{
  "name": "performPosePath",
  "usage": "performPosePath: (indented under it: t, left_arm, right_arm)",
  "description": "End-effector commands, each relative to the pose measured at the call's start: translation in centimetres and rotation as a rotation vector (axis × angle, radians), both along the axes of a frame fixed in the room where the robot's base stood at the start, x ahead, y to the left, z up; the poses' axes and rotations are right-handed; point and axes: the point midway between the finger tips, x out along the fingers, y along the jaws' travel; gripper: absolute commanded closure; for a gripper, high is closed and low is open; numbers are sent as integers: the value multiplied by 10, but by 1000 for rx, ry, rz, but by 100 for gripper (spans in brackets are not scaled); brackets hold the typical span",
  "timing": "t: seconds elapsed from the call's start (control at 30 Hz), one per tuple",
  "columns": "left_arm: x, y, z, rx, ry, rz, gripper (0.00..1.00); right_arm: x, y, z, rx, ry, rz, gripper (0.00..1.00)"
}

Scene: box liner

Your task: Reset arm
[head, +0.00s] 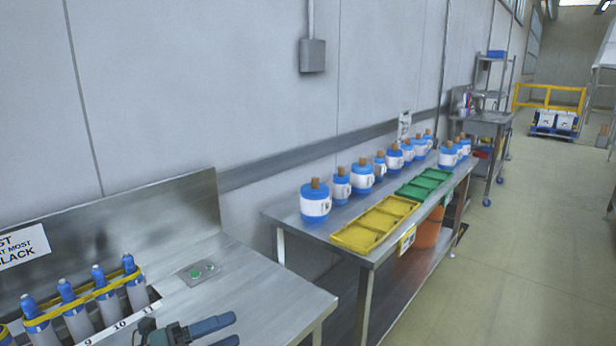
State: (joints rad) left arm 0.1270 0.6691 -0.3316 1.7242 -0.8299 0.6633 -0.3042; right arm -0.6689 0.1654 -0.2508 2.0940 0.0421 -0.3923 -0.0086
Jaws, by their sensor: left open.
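My left gripper (222,333) shows at the bottom of the head view, over the front of the near steel table (250,285). Its two dark blue-grey fingers point right and stand apart, with nothing between them. The lower part of the gripper is cut off by the frame's bottom edge. My right gripper is not in the picture.
Several blue-capped grey cylinders (105,290) stand in a rack at lower left. A second table (285,212) holds blue-and-white containers (315,205), a yellow tray (355,238) and a green tray (425,184).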

Motion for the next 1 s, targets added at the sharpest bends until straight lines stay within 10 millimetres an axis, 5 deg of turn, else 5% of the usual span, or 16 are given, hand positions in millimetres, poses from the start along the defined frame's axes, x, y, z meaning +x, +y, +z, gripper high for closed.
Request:
performPosePath:
  t: [0.17,0.3,0.5,0.67,1.0]
  left_arm:
    - [-35,-9,-47,-584,550,356,34]
    - [-87,-4,-110,-933,1019,646,34]
    - [-161,-14,-166,-1186,1459,905,34]
    - [-182,-19,-178,-1238,1570,967,34]
    - [-183,-19,-179,-1236,1573,968,34]
  right_arm:
    - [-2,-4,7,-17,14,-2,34]
    - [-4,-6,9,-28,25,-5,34]
    - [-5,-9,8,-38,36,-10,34]
    - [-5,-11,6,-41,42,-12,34]
    - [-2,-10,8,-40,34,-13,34]
